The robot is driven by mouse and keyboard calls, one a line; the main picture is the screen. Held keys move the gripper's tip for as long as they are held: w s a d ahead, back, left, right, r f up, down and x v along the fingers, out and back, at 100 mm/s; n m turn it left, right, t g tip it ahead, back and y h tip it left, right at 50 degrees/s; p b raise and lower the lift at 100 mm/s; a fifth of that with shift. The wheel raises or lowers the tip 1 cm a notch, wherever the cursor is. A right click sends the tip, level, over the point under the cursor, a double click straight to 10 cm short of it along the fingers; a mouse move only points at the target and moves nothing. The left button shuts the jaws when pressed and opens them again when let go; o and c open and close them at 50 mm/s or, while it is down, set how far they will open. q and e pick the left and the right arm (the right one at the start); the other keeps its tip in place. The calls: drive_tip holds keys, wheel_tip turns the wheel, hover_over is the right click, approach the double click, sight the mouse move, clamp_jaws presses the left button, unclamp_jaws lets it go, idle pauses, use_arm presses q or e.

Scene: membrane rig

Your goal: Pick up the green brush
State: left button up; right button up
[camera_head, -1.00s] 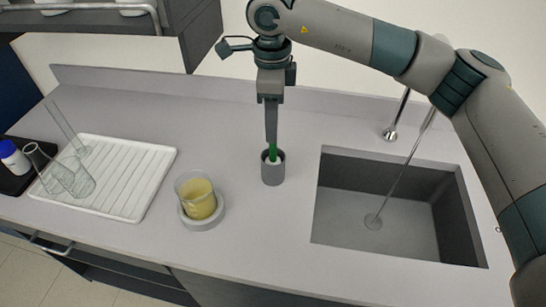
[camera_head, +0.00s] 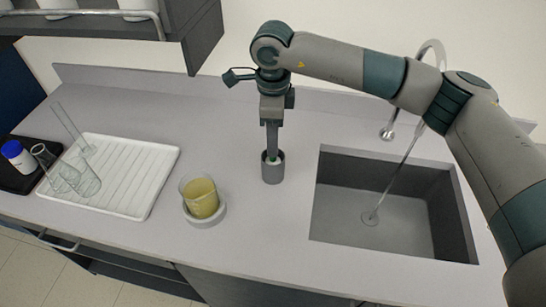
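The green brush (camera_head: 272,158) stands in a small grey cylindrical cup (camera_head: 273,172) on the counter; only a bit of green and its pale lower part show at the cup's mouth. My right gripper (camera_head: 272,150) points straight down over the cup, with its fingertips at the brush's handle, just above or at the rim. The fingers line up as one from this side, so I cannot tell whether they are open or closed around the handle. My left gripper is out of view.
A beaker of yellow liquid (camera_head: 200,197) stands on a round grey base (camera_head: 206,219) left of the cup. A white drying rack (camera_head: 138,178) with glassware and a dark tray (camera_head: 14,182) lie further left. The sink (camera_head: 385,238) with its faucet (camera_head: 389,133) is at right.

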clamp_jaws()
drive_tip(key=shift+r, duration=0.1)
drive_tip(key=shift+r+b, duration=0.45)
drive_tip(key=shift+r, duration=0.05)
wheel_tip(320, 180, up, 8)
drive_tip(key=b, duration=0.3)
drive_tip(key=shift+f, duration=0.25)
drive_tip(key=shift+r, duration=0.7)
